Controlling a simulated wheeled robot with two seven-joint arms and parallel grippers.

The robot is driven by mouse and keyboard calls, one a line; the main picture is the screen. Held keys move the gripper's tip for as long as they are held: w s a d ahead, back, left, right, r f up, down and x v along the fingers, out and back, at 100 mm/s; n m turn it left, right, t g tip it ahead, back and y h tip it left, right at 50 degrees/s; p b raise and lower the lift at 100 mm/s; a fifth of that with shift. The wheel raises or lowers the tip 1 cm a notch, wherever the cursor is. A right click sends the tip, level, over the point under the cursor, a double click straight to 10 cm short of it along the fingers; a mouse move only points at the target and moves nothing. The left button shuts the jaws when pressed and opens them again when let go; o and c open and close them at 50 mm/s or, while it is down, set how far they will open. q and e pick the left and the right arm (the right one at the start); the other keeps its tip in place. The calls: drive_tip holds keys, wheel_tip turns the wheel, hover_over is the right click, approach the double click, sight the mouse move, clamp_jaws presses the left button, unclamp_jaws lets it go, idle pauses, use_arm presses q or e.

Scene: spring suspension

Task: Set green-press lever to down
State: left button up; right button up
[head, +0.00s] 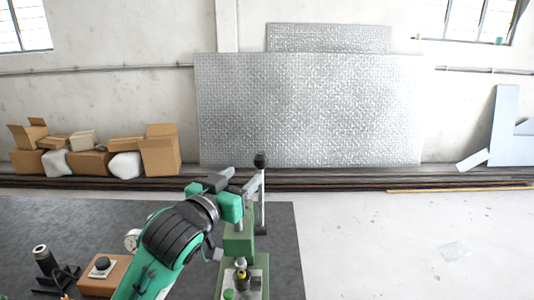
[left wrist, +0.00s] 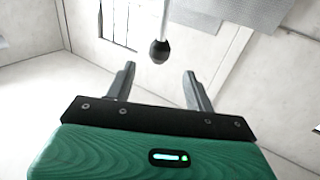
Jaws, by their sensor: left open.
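The green press (head: 238,246) stands on the dark bench right of my left arm. Its lever (head: 262,205) is a grey rod, standing upright, with a black knob (head: 260,160) on top. My left gripper (head: 229,180) is open and empty, just left of the lever near knob height. In the left wrist view the knob (left wrist: 159,51) hangs from the rod, in line with the gap between the two open fingers (left wrist: 159,80) and beyond their tips. It appears apart from both fingers. My right gripper is in neither view.
A dial gauge (head: 131,240), a wooden block (head: 104,274) with a black knob and a black device (head: 45,265) stand on the dark bench (head: 284,250) left of my arm. Cardboard boxes (head: 158,156) lie along the wall.

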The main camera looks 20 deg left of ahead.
sight(264, 158)
use_arm(q)
drive_tip(key=w+p, duration=0.1)
drive_tip(key=w, duration=0.1)
drive_tip(key=w+d, duration=0.1)
drive_tip(key=w, duration=0.2)
drive_tip(key=shift+w+r+p, duration=0.15)
drive_tip(key=shift+w+p, duration=0.1)
drive_tip(key=shift+p, duration=0.1)
drive_tip(key=w, duration=0.2)
drive_tip(key=w+p, duration=0.1)
drive_tip(key=w, duration=0.1)
drive_tip(key=shift+d, duration=0.4)
drive_tip(key=shift+w+d+p, duration=0.1)
drive_tip(key=shift+w+p, duration=0.2)
drive_tip(key=shift+w, duration=0.4)
drive_tip(key=shift+w+d+f, duration=0.1)
drive_tip(key=shift+w+f, duration=0.1)
clamp_jaws()
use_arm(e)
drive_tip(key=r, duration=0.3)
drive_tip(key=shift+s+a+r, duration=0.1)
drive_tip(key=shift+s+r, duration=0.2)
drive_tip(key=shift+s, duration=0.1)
